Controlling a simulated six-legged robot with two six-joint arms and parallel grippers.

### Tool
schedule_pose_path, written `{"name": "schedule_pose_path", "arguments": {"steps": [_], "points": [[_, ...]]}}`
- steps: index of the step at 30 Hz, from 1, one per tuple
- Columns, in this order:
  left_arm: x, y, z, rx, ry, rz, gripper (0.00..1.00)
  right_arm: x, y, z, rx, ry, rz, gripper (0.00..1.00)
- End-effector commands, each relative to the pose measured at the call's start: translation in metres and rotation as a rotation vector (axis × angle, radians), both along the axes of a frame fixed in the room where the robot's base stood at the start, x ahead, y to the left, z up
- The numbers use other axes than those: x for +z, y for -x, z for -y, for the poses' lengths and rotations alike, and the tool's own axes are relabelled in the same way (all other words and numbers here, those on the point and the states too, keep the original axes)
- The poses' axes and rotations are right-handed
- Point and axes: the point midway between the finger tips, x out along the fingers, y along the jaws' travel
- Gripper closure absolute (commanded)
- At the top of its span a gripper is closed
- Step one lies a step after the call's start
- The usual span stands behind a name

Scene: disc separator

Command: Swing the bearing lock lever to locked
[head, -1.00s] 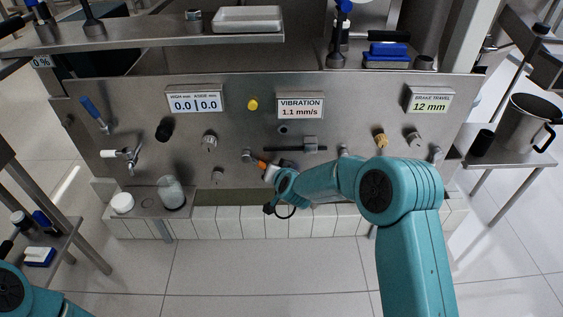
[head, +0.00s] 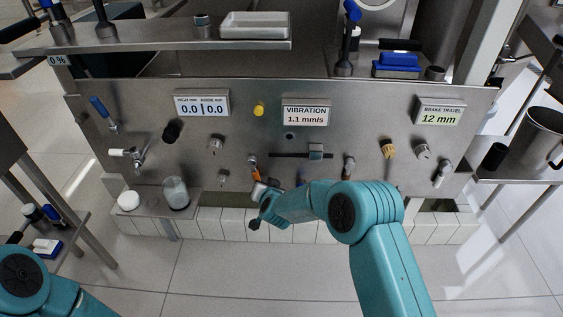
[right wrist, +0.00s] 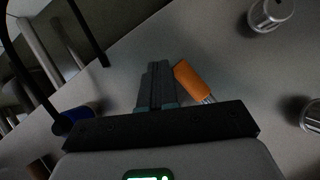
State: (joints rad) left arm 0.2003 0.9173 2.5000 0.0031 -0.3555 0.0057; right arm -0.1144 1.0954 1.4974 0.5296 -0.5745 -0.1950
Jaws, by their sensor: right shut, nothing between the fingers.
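The bearing lock lever is taken to be the short lever with an orange grip (head: 254,174) low on the middle of the steel panel; its grip points nearly straight down. In the right wrist view the orange grip (right wrist: 193,80) lies just beside my shut fingers, with a bit of metal shaft showing. My right gripper (right wrist: 157,85) is shut and empty; whether it touches the grip I cannot tell. In the head view the right gripper (head: 257,184) is at the grip's lower end, partly hidden by its own wrist. My left gripper is out of view.
A slider bar (head: 300,155) is right of the lever, and a small knob (head: 223,177) is to its left. Several other knobs and a vibration display (head: 306,113) are on the panel. A glass jar (head: 176,193) stands on a ledge at left. The floor in front is clear.

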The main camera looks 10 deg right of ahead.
Motion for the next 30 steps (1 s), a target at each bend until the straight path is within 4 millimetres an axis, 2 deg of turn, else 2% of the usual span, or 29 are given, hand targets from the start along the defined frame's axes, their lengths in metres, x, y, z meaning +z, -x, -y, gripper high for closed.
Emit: {"name": "schedule_pose_path", "arguments": {"steps": [23, 30], "points": [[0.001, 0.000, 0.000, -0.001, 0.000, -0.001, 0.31, -0.002, -0.002, -0.002, -0.001, 0.000, 0.000, 1.00], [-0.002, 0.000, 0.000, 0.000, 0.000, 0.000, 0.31, -0.002, -0.002, 0.008, -0.001, -0.002, -0.001, 1.00]]}}
